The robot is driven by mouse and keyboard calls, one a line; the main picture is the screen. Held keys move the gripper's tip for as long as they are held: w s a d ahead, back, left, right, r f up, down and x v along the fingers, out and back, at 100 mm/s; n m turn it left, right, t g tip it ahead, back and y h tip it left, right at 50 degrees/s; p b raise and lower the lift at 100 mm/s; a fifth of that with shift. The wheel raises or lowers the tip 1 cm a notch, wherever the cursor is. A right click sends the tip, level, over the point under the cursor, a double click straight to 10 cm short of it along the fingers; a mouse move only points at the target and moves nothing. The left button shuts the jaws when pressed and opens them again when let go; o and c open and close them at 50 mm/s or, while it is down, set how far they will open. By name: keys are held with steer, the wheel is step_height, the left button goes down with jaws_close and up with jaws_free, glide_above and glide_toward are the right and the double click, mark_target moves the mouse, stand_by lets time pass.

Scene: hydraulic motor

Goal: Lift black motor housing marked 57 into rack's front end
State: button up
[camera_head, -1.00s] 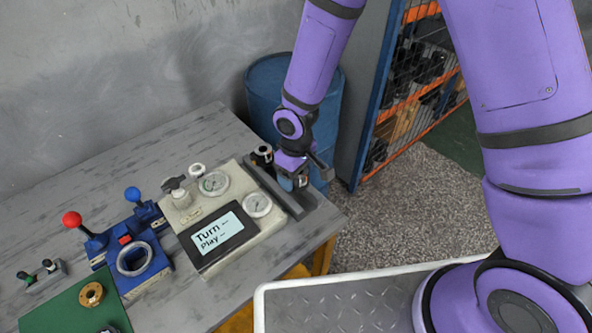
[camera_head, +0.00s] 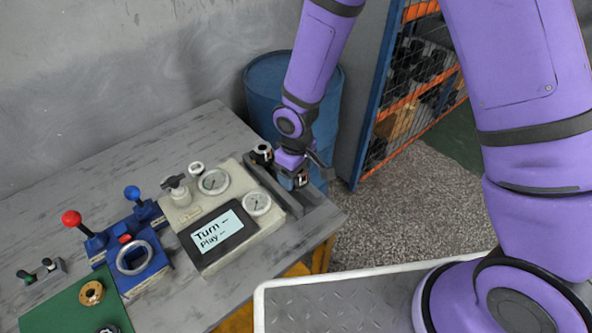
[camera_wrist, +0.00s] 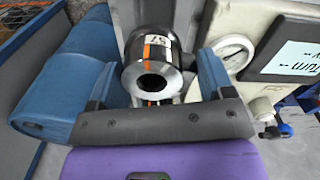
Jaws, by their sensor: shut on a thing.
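The black motor housing (camera_wrist: 168,50) shows in the wrist view with a silver ring face, an open bore, an orange stripe and a white label reading 57. My gripper (camera_wrist: 157,70) is shut on it, with a blue-padded finger at each side. In the head view my gripper (camera_head: 293,178) points down at the near end of the grey rack (camera_head: 281,196), along the bench's right edge. The housing is mostly hidden there by my gripper. I cannot tell whether its underside touches the rack.
Another dark cylindrical part (camera_head: 262,153) stands at the rack's far end. A pale test panel (camera_head: 238,235) with gauges and a screen lies close left of the rack. A blue barrel (camera_head: 262,90) stands behind the bench; a caged shelf (camera_head: 410,90) is to the right.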

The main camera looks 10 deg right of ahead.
steer(key=shift+f, duration=0.9)
stand_by(0.8)
steer(key=shift+f, duration=0.3)
steer(key=shift+f, duration=0.9)
stand_by(0.5)
steer(key=o, duration=1.3)
steer(key=shift+r, duration=0.1)
steer(key=shift+r, duration=3.4)
